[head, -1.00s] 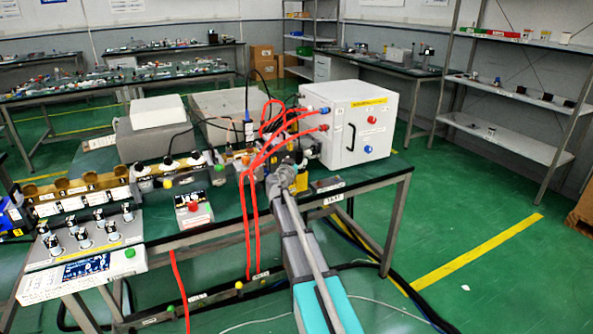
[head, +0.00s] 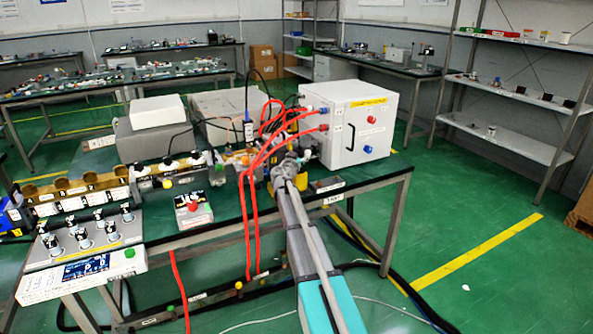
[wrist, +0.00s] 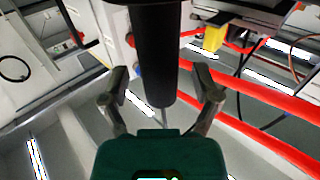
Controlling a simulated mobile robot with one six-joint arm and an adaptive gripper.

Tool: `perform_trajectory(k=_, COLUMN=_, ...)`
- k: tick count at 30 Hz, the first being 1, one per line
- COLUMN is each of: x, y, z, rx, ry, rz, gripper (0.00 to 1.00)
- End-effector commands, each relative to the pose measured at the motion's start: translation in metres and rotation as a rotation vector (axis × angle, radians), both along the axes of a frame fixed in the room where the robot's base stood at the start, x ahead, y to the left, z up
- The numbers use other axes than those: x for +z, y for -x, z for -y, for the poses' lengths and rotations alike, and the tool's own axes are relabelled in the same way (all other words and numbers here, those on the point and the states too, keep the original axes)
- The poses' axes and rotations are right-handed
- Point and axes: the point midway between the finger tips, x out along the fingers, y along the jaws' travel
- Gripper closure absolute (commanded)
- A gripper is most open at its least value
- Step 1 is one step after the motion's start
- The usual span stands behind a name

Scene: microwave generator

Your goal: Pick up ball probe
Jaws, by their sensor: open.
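My gripper (wrist: 159,82) shows in the wrist view with its two fingers apart. A thick black cylinder (wrist: 154,45) comes in from the top edge, and its rounded end lies between the open fingers. A gap shows on each side of it. It may be the ball probe, but I cannot tell for sure; no ball shows. In the head view my gripper (head: 287,166) is over the bench beside the white box, seen from behind, and its fingers are hidden by my arm. I cannot make out the ball probe there.
The white box (head: 360,128) with red cables (head: 246,190) stands on the bench (head: 330,196), close to my gripper. Red cables also show in the wrist view (wrist: 265,145). A rack (head: 85,190) and a control panel (head: 85,268) are at the left. Open floor lies right of the bench.

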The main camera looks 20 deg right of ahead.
Motion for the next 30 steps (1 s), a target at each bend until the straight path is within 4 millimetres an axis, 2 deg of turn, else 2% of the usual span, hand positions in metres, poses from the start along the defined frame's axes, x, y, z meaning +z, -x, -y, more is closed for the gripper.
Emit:
perform_trajectory(k=3, x=0.0, y=0.0, z=-0.0001, rx=0.0, ry=0.0, rz=0.0, gripper=0.2)
perform_trajectory(k=4, x=0.0, y=0.0, z=-0.0001, rx=0.0, ry=0.0, rz=0.0, gripper=0.24)
perform_trajectory(k=16, x=0.0, y=0.0, z=-0.0003, rx=0.0, ry=0.0, rz=0.0, gripper=0.98)
perform_trajectory(k=30, x=0.0014, y=0.0, z=-0.0001, rx=0.0, ry=0.0, rz=0.0, gripper=1.0)
